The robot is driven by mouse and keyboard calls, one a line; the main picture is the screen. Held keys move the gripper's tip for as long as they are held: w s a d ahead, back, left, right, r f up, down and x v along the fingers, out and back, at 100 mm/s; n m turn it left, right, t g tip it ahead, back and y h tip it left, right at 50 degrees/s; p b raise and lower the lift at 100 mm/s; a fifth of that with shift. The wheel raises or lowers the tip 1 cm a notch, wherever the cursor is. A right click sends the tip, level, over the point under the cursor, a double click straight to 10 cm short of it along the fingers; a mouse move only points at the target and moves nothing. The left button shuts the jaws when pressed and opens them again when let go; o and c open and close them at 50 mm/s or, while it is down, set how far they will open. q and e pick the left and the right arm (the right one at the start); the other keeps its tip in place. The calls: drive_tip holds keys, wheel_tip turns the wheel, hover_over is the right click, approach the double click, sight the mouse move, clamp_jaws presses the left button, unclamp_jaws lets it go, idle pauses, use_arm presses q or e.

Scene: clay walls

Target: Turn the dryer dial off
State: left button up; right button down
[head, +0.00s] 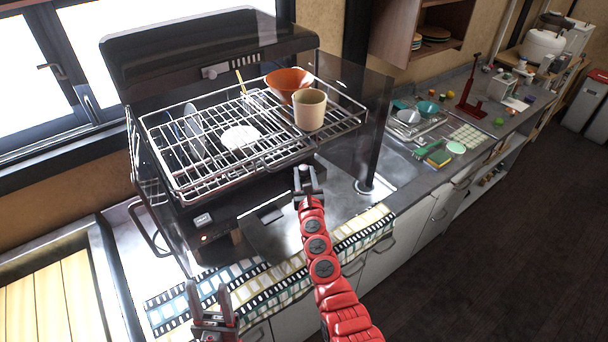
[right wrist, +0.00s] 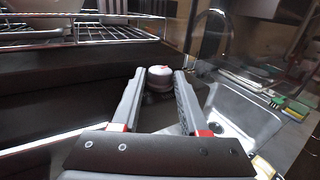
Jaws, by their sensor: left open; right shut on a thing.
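The dial (right wrist: 160,73), a small pale round knob with a dark base, sits between the fingertips of my right gripper (head: 306,180) in the right wrist view. My right gripper is shut on it, near the dryer's front right corner. My left gripper (head: 212,300) is open and empty, low in front of the dryer.
The rack holds an orange bowl (head: 288,82), a beige cup (head: 310,110) and white dishes (head: 240,137). A dark post (head: 376,140) and the sink stand to the right. A film-strip patterned cloth (head: 268,285) lies along the counter's front edge. A wooden board (head: 50,300) is at lower left.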

drive_tip(key=shift+f+n+y, duration=0.3)
drive_tip(key=shift+n+y, duration=0.1)
drive_tip(key=shift+y, duration=0.2)
drive_tip(key=shift+d+n+y+b, duration=0.2)
drive_tip(key=shift+n+y+b, duration=0.45)
drive_tip(key=shift+y, duration=0.15)
drive_tip(key=n+g+y+b, duration=0.2)
drive_tip(key=y+b, duration=0.1)
drive_tip(key=b, duration=0.3)
drive_tip(key=n+g+y+b, duration=0.2)
drive_tip(key=b, duration=0.4)
drive_tip(key=w+d+n+g+y+b, duration=0.1)
drive_tip(key=n+g+y+b, duration=0.1)
drive_tip(key=b, duration=0.5)
drive_tip(key=shift+d+y, duration=0.1)
drive_tip(key=shift+y, duration=0.7)
drive_tip(key=shift+r+n+g+y+b, duration=0.25)
drive_tip(key=shift+n+g+b, duration=0.2)
drive_tip(key=shift+b, duration=0.3)
drive_tip(key=shift+c, duration=2.2)
unclamp_jaws()
